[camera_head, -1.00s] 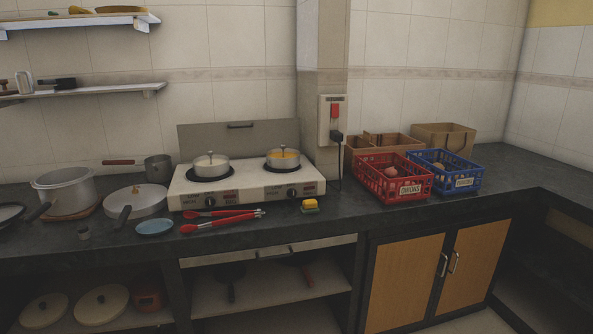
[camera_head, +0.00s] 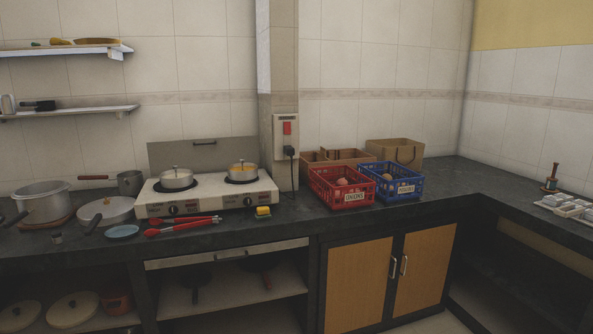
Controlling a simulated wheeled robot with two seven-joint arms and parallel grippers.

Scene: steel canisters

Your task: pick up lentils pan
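Two small steel pans with lids sit on the two-burner stove (camera_head: 206,205). The right pan (camera_head: 243,172) shows yellow-orange contents that look like lentils. The left pan (camera_head: 176,178) looks pale inside; I cannot make out what it holds. Both pans stand upright on their burners, apart from each other. Neither of my grippers is in view.
Red tongs (camera_head: 182,228), a blue plate (camera_head: 122,231) and a yellow sponge (camera_head: 263,211) lie along the counter front. A large pot (camera_head: 44,206) and a lidded pan (camera_head: 106,212) stand left. Red (camera_head: 341,199) and blue (camera_head: 390,192) crates stand right.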

